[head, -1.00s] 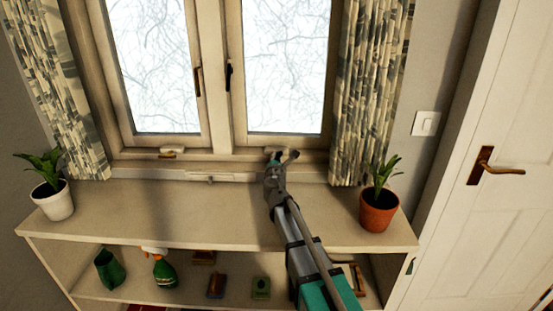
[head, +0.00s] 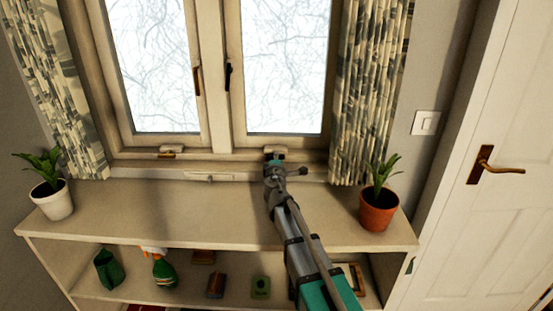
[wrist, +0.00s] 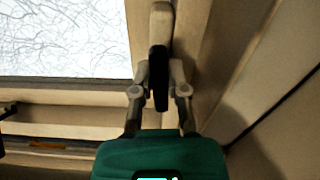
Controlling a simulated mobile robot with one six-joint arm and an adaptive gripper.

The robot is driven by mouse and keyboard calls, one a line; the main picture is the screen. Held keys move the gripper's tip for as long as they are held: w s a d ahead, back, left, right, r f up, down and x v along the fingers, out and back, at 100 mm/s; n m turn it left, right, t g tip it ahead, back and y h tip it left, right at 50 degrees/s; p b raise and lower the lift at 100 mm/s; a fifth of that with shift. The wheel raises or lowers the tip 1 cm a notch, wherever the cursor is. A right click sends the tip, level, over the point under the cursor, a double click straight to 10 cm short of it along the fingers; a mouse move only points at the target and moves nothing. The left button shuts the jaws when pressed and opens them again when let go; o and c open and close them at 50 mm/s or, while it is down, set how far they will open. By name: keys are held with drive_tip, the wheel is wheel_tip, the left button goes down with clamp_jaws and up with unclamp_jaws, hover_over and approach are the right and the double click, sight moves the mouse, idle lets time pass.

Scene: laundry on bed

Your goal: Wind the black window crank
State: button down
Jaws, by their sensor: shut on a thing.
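The black window crank (wrist: 158,85) shows in the wrist view, running down from its pale housing (wrist: 160,22) on the window frame. My gripper (wrist: 159,78) is shut on the crank, with one finger on each side of it. In the head view, my gripper (head: 274,163) is at the sill under the right window pane. The pale housing (head: 275,150) shows just beyond it there, and my gripper hides the black crank.
A second crank with a brass-coloured handle (head: 171,153) sits under the left pane. A white-potted plant (head: 53,201) stands left and a terracotta-potted plant (head: 378,210) stands right, close to my arm. The shelf top (head: 170,215) between them is mostly clear. A patterned curtain (head: 370,90) hangs at right.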

drive_tip(key=shift+m, duration=0.6)
drive_tip(key=c, duration=0.6)
unclamp_jaws()
drive_tip(key=shift+c, duration=0.2)
drive_tip(key=s, duration=1.2)
